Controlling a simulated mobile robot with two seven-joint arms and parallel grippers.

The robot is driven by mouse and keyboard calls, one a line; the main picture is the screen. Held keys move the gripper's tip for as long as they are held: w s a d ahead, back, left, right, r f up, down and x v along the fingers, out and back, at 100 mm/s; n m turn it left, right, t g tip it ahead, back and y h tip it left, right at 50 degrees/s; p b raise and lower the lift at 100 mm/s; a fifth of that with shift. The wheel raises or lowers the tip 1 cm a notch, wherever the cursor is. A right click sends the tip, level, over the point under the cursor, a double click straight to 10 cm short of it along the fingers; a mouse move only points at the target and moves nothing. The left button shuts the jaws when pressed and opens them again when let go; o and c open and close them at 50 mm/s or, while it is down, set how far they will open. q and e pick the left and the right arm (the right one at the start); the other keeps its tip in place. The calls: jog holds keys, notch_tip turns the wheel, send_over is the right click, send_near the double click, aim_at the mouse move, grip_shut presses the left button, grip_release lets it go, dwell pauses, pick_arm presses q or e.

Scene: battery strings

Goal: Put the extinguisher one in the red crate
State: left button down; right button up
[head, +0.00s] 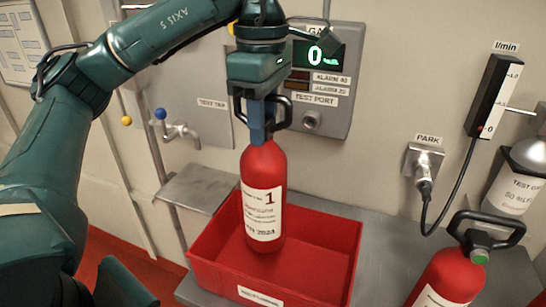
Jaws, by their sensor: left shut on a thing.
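Extinguisher one (263,195) is a red cylinder with a white label marked 1 and a black handle at its top. My left gripper (262,112) is above it, shut on its top end, and the extinguisher hangs upright below the gripper. The red crate (325,218) stands on the grey bench. The lower part of the extinguisher is within the crate's outline, near the middle. I cannot tell whether its base touches the crate floor. My right gripper is not in view.
A second red extinguisher (450,278) with a black handle stands at the lower right. A grey panel with a display (318,53) is on the wall behind the gripper. A tap (180,131), a cabled PARK socket (424,160) and a flow meter (494,95) are also there.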

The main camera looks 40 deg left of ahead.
aim_at(264, 155)
pick_arm(q)
notch_tip(264, 155, down, 4)
jog(key=shift+r+b, duration=0.1)
jog(key=shift+b, duration=0.6)
jog(key=shift+f, duration=0.55)
jog(key=shift+f+b, duration=0.35)
jog(key=shift+f, duration=0.25)
notch_tip(264, 155, down, 2)
jog(key=shift+f+b, duration=0.1)
jog(key=shift+b, duration=0.3)
jog(key=shift+f, duration=0.4)
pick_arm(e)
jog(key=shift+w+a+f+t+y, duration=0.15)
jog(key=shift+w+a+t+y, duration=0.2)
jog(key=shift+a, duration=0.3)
pick_arm(q)
jog(key=shift+f, duration=0.2)
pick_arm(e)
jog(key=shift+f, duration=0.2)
pick_arm(q)
jog(key=c, duration=1.4)
grip_release()
jog(key=shift+f, duration=0.1)
jog(key=o, duration=0.4)
jog(key=shift+c, duration=0.2)
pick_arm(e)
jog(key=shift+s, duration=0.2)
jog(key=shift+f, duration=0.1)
